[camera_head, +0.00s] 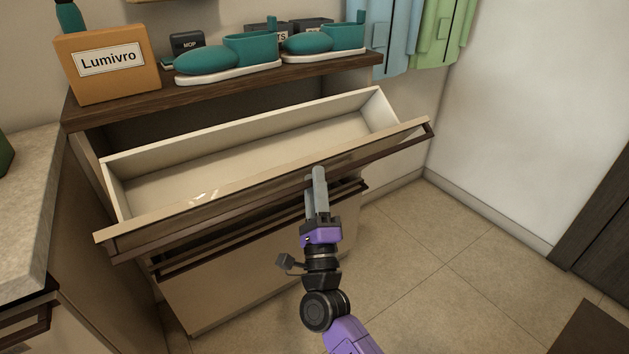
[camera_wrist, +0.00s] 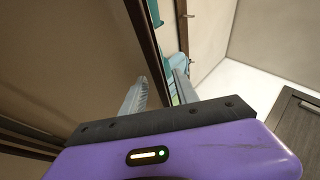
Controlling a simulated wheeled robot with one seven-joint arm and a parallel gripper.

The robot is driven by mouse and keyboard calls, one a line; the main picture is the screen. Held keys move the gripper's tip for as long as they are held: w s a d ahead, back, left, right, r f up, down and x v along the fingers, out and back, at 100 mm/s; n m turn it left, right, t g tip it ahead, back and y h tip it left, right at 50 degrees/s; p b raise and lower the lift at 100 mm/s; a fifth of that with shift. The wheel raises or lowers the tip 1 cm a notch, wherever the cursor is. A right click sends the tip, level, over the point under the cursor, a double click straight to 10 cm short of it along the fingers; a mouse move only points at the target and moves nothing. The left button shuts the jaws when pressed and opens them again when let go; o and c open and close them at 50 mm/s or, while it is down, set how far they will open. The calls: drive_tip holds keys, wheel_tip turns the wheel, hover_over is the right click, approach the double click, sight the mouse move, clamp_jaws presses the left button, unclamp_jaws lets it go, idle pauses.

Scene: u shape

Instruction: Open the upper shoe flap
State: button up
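The upper shoe flap (camera_head: 270,190) is a beige front with a dark bar handle (camera_head: 385,151). It is tilted far out from the cabinet, and its pale bin (camera_head: 240,160) shows, with a small light mark or scrap on the floor of the bin. My gripper (camera_head: 318,178) is at the middle of the handle, its grey fingertips reaching up to the flap's top edge. In the wrist view the two fingers (camera_wrist: 160,82) stand apart, with the dark bar running between them. Whether a finger touches the bar is unclear.
A lower flap (camera_head: 245,270) with its own dark bar is below. Teal shoes (camera_head: 225,60) and an orange Lumivro box (camera_head: 105,66) stand on the cabinet top (camera_head: 160,94). A grey counter (camera_head: 25,190) is at the left. Tiled floor (camera_head: 440,260) is clear at the right.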

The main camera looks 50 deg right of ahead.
drive_tip(key=shift+w+d+r, duration=0.15)
clamp_jaws()
idle(1.4)
